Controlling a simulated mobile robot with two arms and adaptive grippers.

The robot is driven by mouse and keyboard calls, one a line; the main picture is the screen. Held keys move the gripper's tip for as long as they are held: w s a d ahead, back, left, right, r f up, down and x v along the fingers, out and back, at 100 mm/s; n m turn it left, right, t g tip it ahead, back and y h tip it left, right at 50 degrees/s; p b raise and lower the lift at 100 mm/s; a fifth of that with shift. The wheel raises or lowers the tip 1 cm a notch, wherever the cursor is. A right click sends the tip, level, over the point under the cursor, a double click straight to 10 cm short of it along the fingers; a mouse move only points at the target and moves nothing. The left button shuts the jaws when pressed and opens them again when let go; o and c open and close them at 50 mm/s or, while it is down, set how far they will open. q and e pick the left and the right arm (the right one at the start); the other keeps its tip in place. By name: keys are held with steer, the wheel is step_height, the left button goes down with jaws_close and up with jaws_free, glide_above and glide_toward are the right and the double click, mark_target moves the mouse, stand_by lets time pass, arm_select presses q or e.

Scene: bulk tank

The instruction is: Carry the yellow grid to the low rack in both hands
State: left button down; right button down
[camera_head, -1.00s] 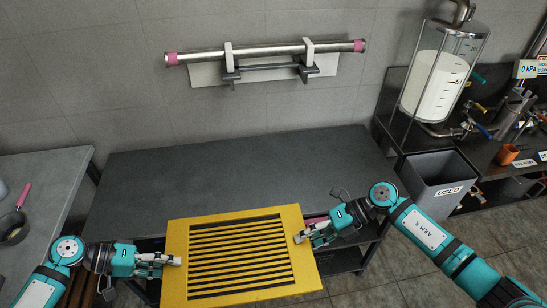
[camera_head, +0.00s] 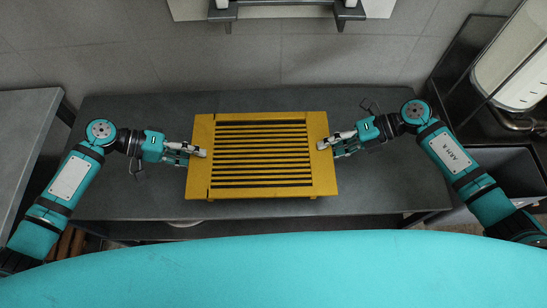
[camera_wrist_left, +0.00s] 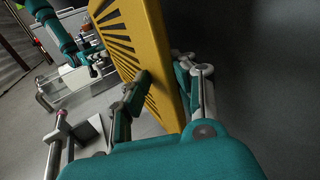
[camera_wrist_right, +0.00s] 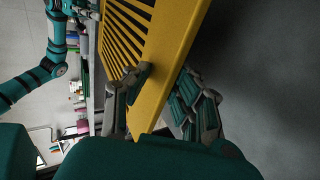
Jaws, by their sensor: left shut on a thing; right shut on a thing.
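The yellow grid (camera_head: 325,180) is a flat yellow frame with dark slots, over the middle of the dark grey rack top (camera_head: 400,180) in the head view. My left gripper (camera_head: 197,152) is shut on its left edge, and my right gripper (camera_head: 328,144) is shut on its right edge. The grid's edge also runs between the fingers in the left wrist view (camera_wrist_left: 158,60) and in the right wrist view (camera_wrist_right: 172,60). It looks about level. I cannot tell whether it touches the rack top or hangs just above it.
A wall holder (camera_head: 285,10) is above the rack at the back. A grey table (camera_head: 22,125) stands at the left. A grey bin (camera_head: 490,170) and a white-filled tank (camera_head: 515,65) are at the right. The rack top is bare on both sides of the grid.

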arm_select(q)
steer(key=shift+s+a+f, duration=0.2)
steer(key=shift+a, duration=0.15)
arm_select(e)
steer(key=shift+s+d+f, duration=0.1)
steer(key=shift+s+d, duration=0.05)
